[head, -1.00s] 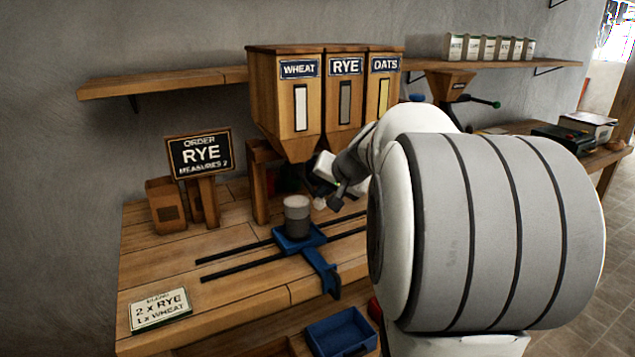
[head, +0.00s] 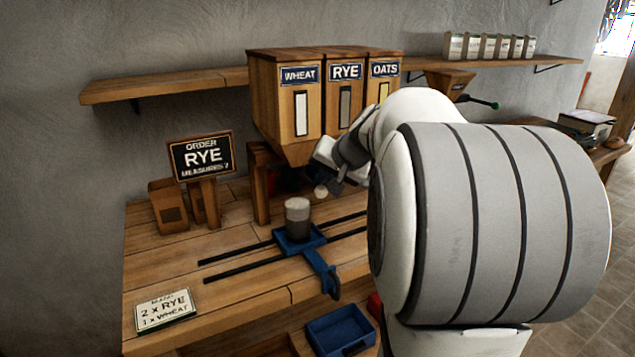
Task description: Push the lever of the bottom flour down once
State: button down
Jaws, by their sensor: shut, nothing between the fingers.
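Three wooden flour hoppers labelled wheat (head: 283,110), rye (head: 347,88) and oats (head: 381,88) stand side by side above the bench. My gripper (head: 334,187) is below the hopper front, partly hidden by its own wrist; its fingers are shut. A pale round knob (head: 320,191), perhaps a lever end, shows beside it; I cannot tell whether they touch. The other levers are hidden behind my arm. A grey cup (head: 298,218) stands upright on a blue carriage (head: 300,240) on two dark rails, to the lower left of my gripper. The order sign (head: 203,157) reads rye, measures 2.
A card (head: 165,310) reading 2 x rye, 1 x wheat lies at the bench's front left. A blue tray (head: 342,332) sits low in front. My arm covers the right side of the bench.

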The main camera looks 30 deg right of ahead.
jog(key=shift+r+p, duration=0.3)
jog(key=shift+r, duration=0.3)
jog(key=shift+r, duration=0.1)
jog(key=shift+r+p, duration=1.7)
jog(key=shift+r, duration=0.75)
jog(key=shift+f, duration=0.1)
jog(key=s+a+f+n+g, duration=0.4)
jog(key=s+a+f, duration=0.4)
jog(key=s+a, duration=0.5)
jog(key=s+a+f+n+g, duration=0.1)
jog(key=s+a+f, duration=0.1)
jog(key=s, duration=0.4)
jog(key=s+a+f+n+g+h, duration=0.1)
jog(key=s+a+f+n, duration=0.1)
jog(key=s+f, duration=0.3)
jog(key=shift+s+f+g, duration=0.3)
jog(key=shift+s, duration=0.25)
